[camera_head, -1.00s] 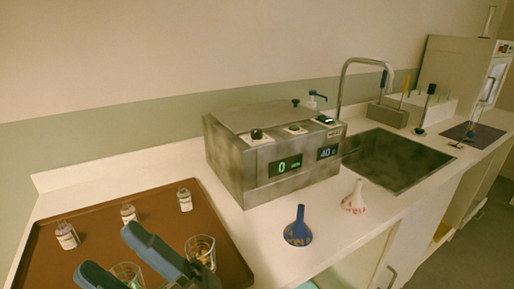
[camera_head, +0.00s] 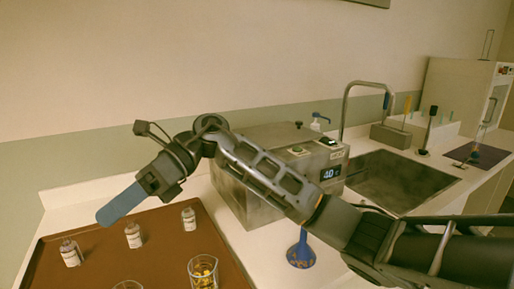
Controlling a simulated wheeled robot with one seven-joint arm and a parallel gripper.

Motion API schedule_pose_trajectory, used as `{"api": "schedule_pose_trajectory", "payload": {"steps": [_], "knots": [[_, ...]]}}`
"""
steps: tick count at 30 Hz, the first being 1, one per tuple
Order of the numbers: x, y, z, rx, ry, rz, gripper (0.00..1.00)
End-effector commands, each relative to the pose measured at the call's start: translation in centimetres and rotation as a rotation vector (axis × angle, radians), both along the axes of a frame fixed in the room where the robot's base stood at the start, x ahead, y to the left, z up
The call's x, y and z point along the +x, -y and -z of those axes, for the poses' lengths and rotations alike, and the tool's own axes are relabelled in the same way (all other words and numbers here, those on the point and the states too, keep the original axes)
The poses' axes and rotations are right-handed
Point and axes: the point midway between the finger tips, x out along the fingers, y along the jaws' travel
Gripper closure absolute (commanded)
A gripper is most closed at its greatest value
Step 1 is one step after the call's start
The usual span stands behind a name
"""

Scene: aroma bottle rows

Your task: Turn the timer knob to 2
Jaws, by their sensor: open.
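The metal box with the timer knob (camera_head: 247,190) stands on the counter in the middle of the head view. My arm crosses in front of it and hides the left part of its front, with the timer knob and one display. Its right display (camera_head: 331,172) shows and reads about 40. My gripper (camera_head: 112,213) is to the left of the box, above the brown tray, pointing down and left. Its fingers overlap in this view and nothing shows between them. It is well apart from the box.
The brown tray (camera_head: 75,234) holds several small labelled bottles and glass beakers. A sink (camera_head: 400,181) with a tall faucet lies to the right, with a rack and tools beyond. The wall is behind.

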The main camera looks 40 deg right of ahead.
Motion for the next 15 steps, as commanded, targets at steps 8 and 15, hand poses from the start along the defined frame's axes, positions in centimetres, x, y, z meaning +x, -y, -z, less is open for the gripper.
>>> {"api": "schedule_pose_trajectory", "payload": {"steps": [8,15], "knots": [[4.3,13.9,0.1,-0.559,0.072,0.046,0.43],[4.9,27.9,-3.6,-1.002,0.029,0.117,0.43]]}}
